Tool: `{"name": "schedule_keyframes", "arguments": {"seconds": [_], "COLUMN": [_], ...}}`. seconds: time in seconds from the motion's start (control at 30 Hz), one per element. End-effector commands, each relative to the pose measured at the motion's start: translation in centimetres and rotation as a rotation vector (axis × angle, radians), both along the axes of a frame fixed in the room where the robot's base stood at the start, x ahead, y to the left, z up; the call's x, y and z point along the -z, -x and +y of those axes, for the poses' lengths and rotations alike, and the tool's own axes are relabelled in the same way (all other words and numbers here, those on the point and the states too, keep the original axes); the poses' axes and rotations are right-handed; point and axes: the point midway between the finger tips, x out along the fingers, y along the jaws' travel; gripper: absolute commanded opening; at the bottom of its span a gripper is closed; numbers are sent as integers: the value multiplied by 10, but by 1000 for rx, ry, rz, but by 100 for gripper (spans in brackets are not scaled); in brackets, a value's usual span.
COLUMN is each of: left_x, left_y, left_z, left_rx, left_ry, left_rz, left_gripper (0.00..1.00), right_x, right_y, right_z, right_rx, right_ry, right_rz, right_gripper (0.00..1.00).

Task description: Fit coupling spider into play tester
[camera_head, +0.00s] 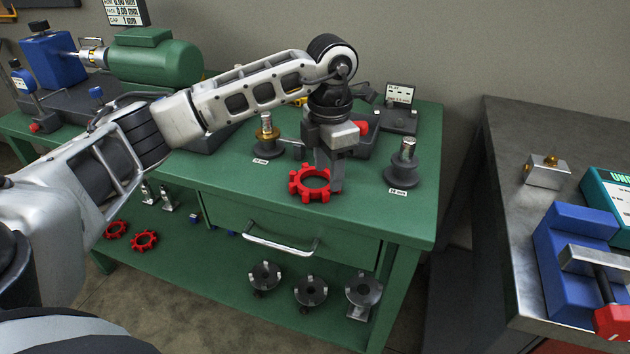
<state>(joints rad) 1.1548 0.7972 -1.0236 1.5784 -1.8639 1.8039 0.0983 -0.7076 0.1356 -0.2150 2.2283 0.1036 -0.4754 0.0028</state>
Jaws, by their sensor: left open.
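A red toothed coupling spider (297,187) lies at the front of the green bench top. My left gripper (329,178) points down over it, jaws open, one finger at the ring's right side; whether it touches the ring is unclear. A grey device with a small display reading like "PLAY" (400,94), apparently the play tester, stands at the back right of the bench. My gripper and wrist partly hide a dark part with a red piece (362,128) beside it. Two more red spiders (115,229) (144,240) lie on the lower shelf. My right gripper is out of view.
A post with a brass collar (267,133) and a dark post on a labelled base (403,163) flank my gripper. A green motor (155,60) stands at the left. Several dark hubs (311,289) sit on the shelf. A grey table (500,200) is at right.

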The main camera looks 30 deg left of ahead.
Motion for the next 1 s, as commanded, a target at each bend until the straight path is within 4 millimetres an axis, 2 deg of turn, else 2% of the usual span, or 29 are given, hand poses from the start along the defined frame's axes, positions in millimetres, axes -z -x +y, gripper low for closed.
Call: {"name": "schedule_keyframes", "arguments": {"seconds": [0.1, 0.23, 0.53, 0.7, 1.0], "left_x": [20, 35, 40, 40, 39], "left_y": [5, 4, 4, 4, 4], "left_z": [-2, -2, -2, -2, -2], "left_rx": [1, -1, 0, 0, 0], "left_ry": [-1, 0, 0, 0, 1], "left_rz": [5, 2, 0, 0, -1], "left_gripper": [47, 47, 47, 0, 0], "right_x": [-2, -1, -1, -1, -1], "right_y": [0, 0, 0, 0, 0], "right_z": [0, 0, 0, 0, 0], "right_rx": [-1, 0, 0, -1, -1], "right_ry": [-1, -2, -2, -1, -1], "right_rz": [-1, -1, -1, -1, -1], "right_gripper": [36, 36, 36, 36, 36]}}
